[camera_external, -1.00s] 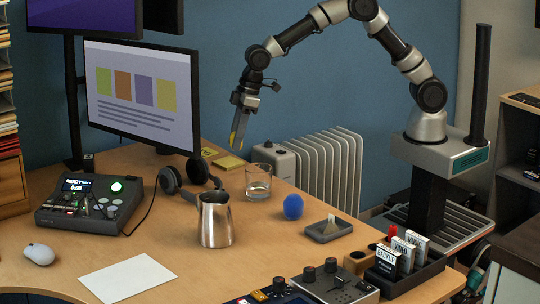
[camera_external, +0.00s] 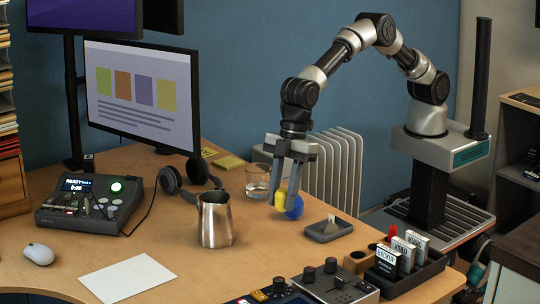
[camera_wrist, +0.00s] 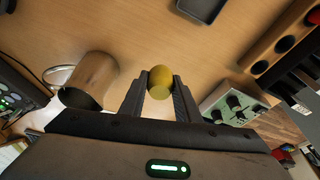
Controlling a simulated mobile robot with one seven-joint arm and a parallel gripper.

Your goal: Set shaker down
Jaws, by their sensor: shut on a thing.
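The shaker is a yellow egg-shaped piece (camera_external: 281,199). My gripper (camera_external: 285,202) points down over the desk and is shut on it. In the wrist view the shaker (camera_wrist: 160,82) sits between the two fingertips (camera_wrist: 158,88), its rounded end showing. In the external view the fingers cover part of it. Whether it touches the desk top cannot be told. A blue faceted ball (camera_external: 295,207) shows just right of and behind the fingers, partly covered by them.
A drinking glass (camera_external: 257,181) stands behind left of my gripper, and a metal pitcher (camera_external: 215,222) front left. A small grey tray (camera_external: 327,231) lies to the right. A control panel (camera_external: 338,284) and a card holder (camera_external: 417,267) are at the front right. Bare desk (camera_external: 262,250) lies in front.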

